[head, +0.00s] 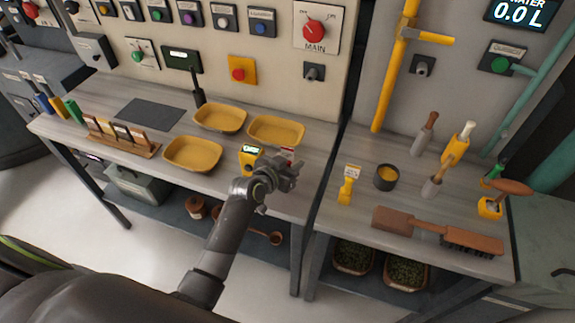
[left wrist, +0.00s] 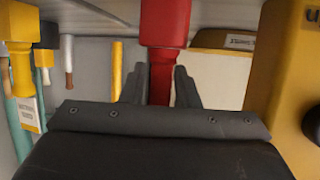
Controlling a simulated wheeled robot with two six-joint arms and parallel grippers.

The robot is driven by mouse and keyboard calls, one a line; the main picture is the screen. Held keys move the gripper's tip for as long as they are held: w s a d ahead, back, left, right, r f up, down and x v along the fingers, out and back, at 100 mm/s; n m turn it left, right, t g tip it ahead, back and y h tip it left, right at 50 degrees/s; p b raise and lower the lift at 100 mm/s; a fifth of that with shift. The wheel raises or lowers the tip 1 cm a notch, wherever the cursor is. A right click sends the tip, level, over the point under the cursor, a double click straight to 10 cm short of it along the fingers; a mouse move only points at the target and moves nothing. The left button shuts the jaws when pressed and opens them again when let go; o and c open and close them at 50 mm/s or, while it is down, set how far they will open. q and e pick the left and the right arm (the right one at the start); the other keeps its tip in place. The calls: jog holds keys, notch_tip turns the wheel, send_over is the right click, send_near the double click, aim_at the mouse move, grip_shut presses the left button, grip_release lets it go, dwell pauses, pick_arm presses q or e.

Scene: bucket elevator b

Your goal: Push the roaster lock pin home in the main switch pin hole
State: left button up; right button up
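A red piece with a white label (head: 288,152), which looks like the lock pin, is at my left gripper (head: 283,177), over the front right of the left bench. In the left wrist view, which is upside down, its red neck (left wrist: 161,82) stands between the two fingers (left wrist: 161,86). The fingers sit close on both sides and look shut on it. I cannot tell whether its lower end touches the bench. The red main switch (head: 314,28) is on the wall panel, with a grey socket (head: 314,72) under it. My right gripper is not in view.
A yellow labelled block (head: 249,157) stands close beside my left gripper. Yellow trays (head: 193,153) lie to the left. A yellow labelled piece (head: 347,186), a dark cup (head: 386,177) and brushes (head: 470,241) are on the right bench. A yellow pipe (head: 390,75) rises right of the panel.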

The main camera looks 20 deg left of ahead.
pick_arm(q)
grip_shut()
